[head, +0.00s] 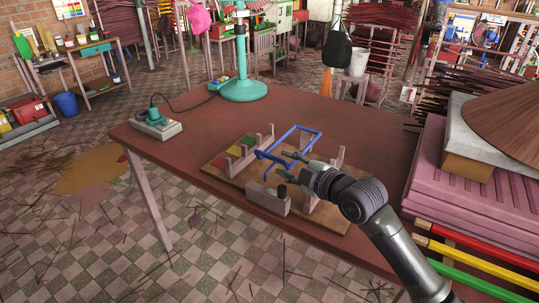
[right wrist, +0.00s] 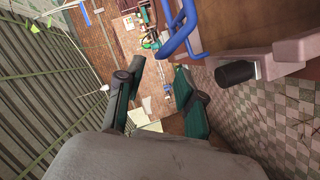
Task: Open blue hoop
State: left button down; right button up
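The blue hoop (head: 276,141) is a thin bent frame on a wooden board on the table. It stands tilted between pale upright posts. My right gripper (head: 287,167) is at the near side of the hoop, fingers pointing left toward it. The gripper is open and holds nothing. In the right wrist view, its two dark green fingers (right wrist: 162,98) are spread, and the hoop (right wrist: 178,42) lies beyond them at the top, apart from the fingertips. Whether a finger touches the hoop is hard to tell in the head view. My left gripper is not in view.
The board (head: 325,216) carries a pale block with a black knob (head: 282,190), also in the right wrist view (right wrist: 236,72), and red, yellow and green patches. A grey-green box (head: 155,123) and a teal stand (head: 243,90) are behind. Pink stacked slabs (head: 470,175) stand right.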

aim_at(274, 158)
jog(key=x, duration=0.7)
jog(key=shift+w+a+f, duration=0.15)
jog(key=shift+w, duration=0.1)
jog(key=shift+c, duration=0.3)
grip_shut()
